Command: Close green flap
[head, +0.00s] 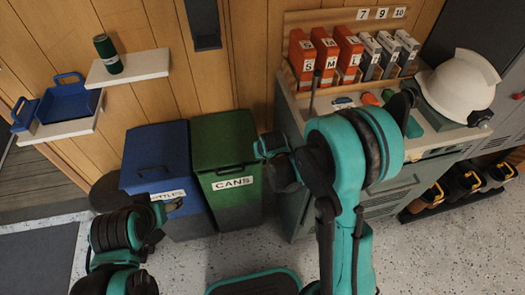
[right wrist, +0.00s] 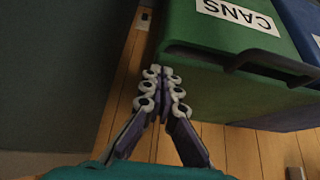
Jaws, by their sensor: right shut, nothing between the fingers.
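The green bin (head: 236,206) with the CANS label stands against the wooden wall. Its green flap (head: 222,138) looks flat over the top, with a dark handle at its front edge. In the right wrist view the bin (right wrist: 185,25) appears upside down, with its flap (right wrist: 215,95) below the front rim. My right gripper (right wrist: 165,75) is shut and empty at the flap's side near the front corner; I cannot tell whether it touches. In the head view its fingers are not clear. My left gripper (head: 172,205) is in front of the blue bin, its finger opening unclear.
The blue bin (head: 158,150) stands close on the left of the green one. A grey cabinet (head: 300,195) with red boxes (head: 302,55) and a white helmet (head: 458,85) stands on the right. Wall shelves hold a green can (head: 108,55) and blue tray (head: 68,98).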

